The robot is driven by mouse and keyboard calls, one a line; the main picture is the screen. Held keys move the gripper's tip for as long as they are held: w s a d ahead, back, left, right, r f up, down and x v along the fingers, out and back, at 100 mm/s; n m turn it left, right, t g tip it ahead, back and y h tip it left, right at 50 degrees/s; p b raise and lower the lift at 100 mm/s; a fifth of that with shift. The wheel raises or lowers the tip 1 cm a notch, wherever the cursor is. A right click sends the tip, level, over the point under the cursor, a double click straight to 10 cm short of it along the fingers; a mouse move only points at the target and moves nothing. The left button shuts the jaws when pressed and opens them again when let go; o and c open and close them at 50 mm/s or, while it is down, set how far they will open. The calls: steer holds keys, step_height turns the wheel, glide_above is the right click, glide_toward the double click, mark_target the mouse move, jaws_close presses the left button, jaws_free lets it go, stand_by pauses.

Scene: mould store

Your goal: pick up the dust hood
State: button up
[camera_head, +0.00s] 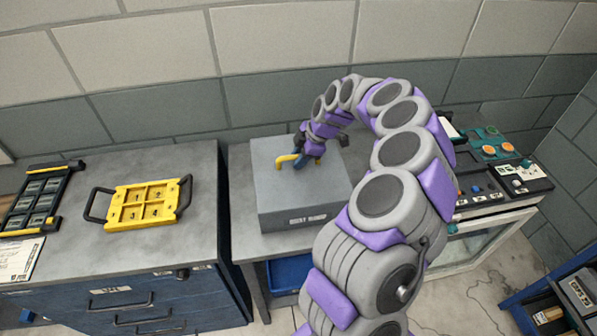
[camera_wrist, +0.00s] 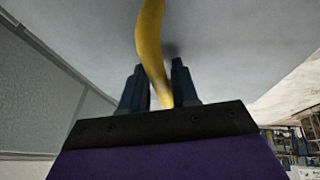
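The dust hood (camera_head: 288,205) is a grey box with a labelled front and a yellow handle on top. It sits upright on a grey bench in the head view. My gripper (camera_head: 299,160) is at the handle, over the top of the hood. In the wrist view, the yellow handle (camera_wrist: 151,45) passes between the two dark fingers of my gripper (camera_wrist: 160,88). The fingers are close together on either side of it and look shut on it. The hood's grey surface (camera_wrist: 230,45) fills much of that view. My arm hides the hood's right side in the head view.
A yellow mould plate (camera_head: 147,206) with dark handles lies on the cabinet top (camera_head: 60,262) at left, beside a black rack (camera_head: 38,199). A control panel (camera_head: 509,178) stands at right. A blue bin (camera_head: 288,274) sits under the bench. A wall closes the back.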

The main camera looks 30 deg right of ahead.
steer(key=shift+f, duration=0.1)
jaws_close()
stand_by(0.4)
